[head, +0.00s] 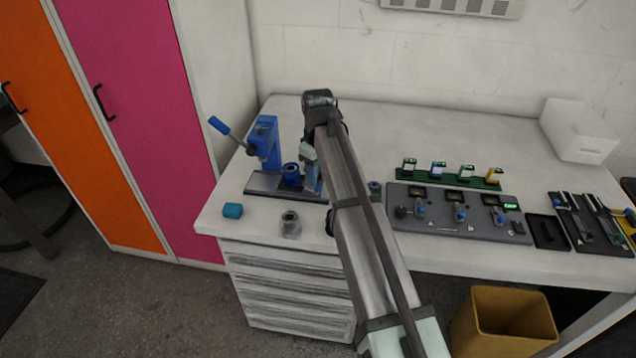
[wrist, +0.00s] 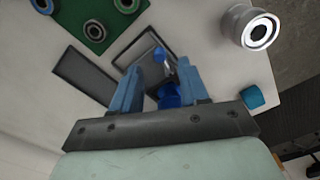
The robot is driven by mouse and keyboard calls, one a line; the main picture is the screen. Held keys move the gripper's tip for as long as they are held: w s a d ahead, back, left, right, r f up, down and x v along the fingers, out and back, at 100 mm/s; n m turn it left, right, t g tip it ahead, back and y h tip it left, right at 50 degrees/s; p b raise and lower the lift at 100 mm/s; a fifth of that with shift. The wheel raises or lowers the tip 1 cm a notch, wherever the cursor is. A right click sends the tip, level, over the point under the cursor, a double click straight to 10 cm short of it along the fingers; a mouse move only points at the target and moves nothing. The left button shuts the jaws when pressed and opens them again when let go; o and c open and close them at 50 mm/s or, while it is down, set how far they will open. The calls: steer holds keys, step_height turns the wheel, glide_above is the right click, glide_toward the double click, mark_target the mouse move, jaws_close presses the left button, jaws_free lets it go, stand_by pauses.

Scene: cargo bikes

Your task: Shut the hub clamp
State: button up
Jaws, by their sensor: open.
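The blue device that looks like the hub clamp (head: 266,143) stands on a dark base plate (head: 262,184) at the left of the bench in the head view. Its lever (head: 221,127) has a blue grip and slants up to the left. A blue round piece with a dark opening (head: 291,174) sits on the plate in front of it. My gripper (head: 312,178) is open, just right of this piece. In the wrist view its blue fingers (wrist: 160,70) are apart. Blue parts (wrist: 168,94) show between and beyond them; I cannot tell whether they touch.
A teal block (head: 232,211) and a grey metal cylinder (head: 290,225) stand near the front left edge. My arm hides the bench's middle. A control panel (head: 470,228), a green strip with several coloured parts (head: 450,176) and a white box (head: 578,130) are at right.

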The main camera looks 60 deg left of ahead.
mark_target(318, 187)
steer(key=shift+f, duration=2.05)
steer(key=shift+c, duration=0.2)
jaws_close()
